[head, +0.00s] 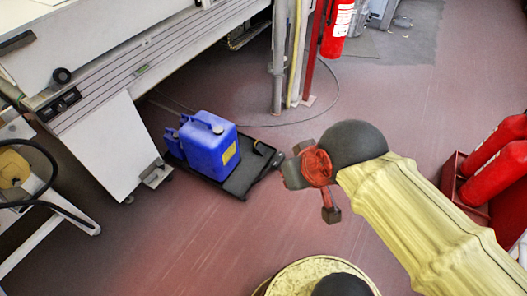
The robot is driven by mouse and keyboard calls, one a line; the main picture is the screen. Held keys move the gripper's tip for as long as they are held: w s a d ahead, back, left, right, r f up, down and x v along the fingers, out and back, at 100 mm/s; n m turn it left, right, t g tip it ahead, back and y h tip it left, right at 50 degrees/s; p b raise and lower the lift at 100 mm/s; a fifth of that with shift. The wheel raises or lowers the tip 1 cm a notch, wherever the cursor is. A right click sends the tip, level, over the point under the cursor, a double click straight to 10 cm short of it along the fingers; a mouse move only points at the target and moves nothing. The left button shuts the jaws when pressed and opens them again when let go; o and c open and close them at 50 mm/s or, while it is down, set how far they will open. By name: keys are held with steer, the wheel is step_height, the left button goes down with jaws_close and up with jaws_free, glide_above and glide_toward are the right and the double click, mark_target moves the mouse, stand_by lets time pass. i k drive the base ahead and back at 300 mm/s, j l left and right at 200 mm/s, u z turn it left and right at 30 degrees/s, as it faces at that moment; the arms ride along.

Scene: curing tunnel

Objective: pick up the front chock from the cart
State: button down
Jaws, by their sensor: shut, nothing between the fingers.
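The cart (208,182) is a low black platform on the floor, left of centre in the head view. A small dark shape with a yellowish mark (258,148) is at its right end; it may be the front chock, but it is too small to be sure. My gripper (291,174) is at the end of my yellow-sleeved arm, just right of the cart's right end in the picture. It is shut and empty. Its height above the floor is hard to tell, and its fingers are partly hidden by the red and dark wrist parts.
Blue canisters (208,147) stand on the cart. A large white machine (115,145) rises at left. A grey post (279,55) stands behind the cart, with a hanging red extinguisher (338,28). More red extinguishers (497,172) stand in a holder at right. Floor in front is clear.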

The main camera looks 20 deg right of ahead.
mark_target(259, 148)
steer(key=i+j+z, duration=0.15)
steer(key=i+j, duration=0.15)
steer(key=i+j+z, duration=0.3)
steer(key=i+j, duration=0.2)
steer(key=j, duration=0.25)
steer(key=i+j+z, duration=0.15)
steer(key=j, duration=0.3)
steer(key=i, duration=0.1)
